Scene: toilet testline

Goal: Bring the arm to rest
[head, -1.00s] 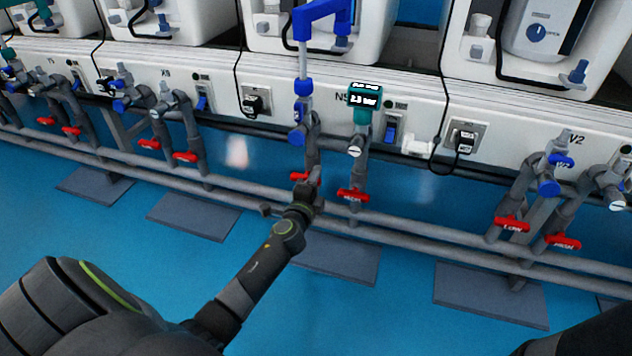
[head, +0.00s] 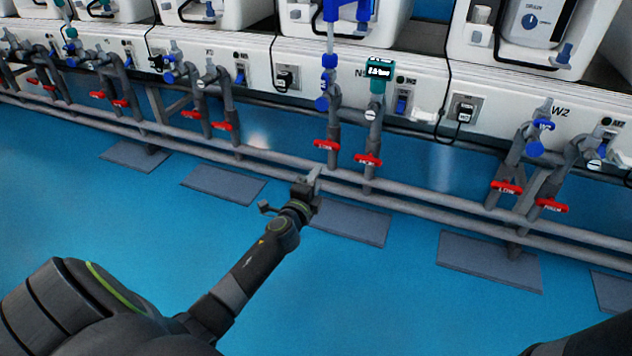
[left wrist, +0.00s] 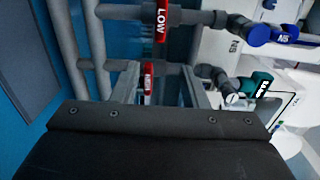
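My left gripper (head: 308,182) is at the end of my left arm, over the blue floor and in front of the lower grey pipes. In the left wrist view its two fingers stand apart with a gap between them (left wrist: 160,88), and nothing is held. In the head view a red LOW handle (head: 326,146) and a second red handle (head: 368,160) sit beyond the gripper, apart from it. The wrist view shows the LOW handle (left wrist: 161,20) and another red handle (left wrist: 147,80) behind the fingers. My right gripper is not in view.
Long grey pipes (head: 420,230) run along the white test line. A teal gauge (head: 378,75) and a blue fitting (head: 330,60) stand above the handles. More red handles (head: 508,188) are on the right. Grey floor plates (head: 490,260) lie below. The blue floor nearer me is clear.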

